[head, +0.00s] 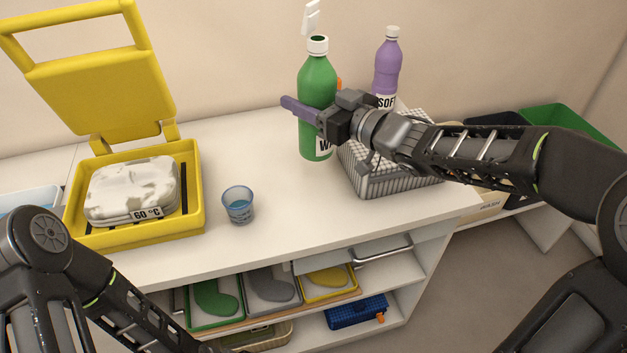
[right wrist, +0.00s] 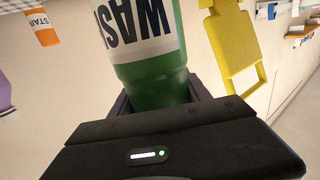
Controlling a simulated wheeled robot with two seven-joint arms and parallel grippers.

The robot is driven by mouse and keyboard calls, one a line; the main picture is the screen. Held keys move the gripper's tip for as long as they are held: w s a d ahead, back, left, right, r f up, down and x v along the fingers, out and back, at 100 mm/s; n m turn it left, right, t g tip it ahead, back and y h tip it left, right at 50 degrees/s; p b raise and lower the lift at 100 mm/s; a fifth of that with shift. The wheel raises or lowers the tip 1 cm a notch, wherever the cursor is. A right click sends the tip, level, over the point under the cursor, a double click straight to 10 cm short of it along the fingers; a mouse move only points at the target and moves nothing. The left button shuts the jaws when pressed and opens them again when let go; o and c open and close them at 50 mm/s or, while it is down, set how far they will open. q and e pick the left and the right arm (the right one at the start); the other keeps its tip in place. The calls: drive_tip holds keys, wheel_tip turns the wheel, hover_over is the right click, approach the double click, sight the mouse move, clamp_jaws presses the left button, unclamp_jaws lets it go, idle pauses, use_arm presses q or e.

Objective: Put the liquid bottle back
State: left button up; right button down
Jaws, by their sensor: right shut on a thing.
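The green liquid bottle (head: 317,82) with a white neck ring is upright at the back of the counter, left of the grey checkered basket (head: 375,188). Its label reads WASH in the right wrist view (right wrist: 140,30). My right gripper (head: 305,112) is shut on the bottle's body, reaching in from the right. Whether the bottle's base touches the counter, I cannot tell. A purple bottle marked SOFT (head: 387,68) stands behind my right wrist. An orange STAIN bottle (right wrist: 42,28) shows in the right wrist view. My left forearm is at lower left; its gripper is out of view.
A small blue cup (head: 238,207) with liquid stands on the counter (head: 285,215). An open yellow press (head: 190,210) holds a folded white cloth marked 60 °C (head: 130,188). Shelves below hold several trays and a blue basket (head: 357,312). A white piece (head: 311,17) shows above the bottle.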

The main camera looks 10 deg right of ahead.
sight(307, 140)
wheel_tip(307, 140, down, 5)
drive_tip(key=shift+f+b, duration=0.2)
drive_tip(key=shift+b, duration=0.4)
drive_tip(key=shift+f, duration=0.35)
drive_tip(key=shift+f, duration=1.85)
drive_tip(key=shift+f+b, duration=0.2)
drive_tip(key=shift+b, duration=0.2)
drive_tip(key=shift+c, duration=2.4)
unclamp_jaws()
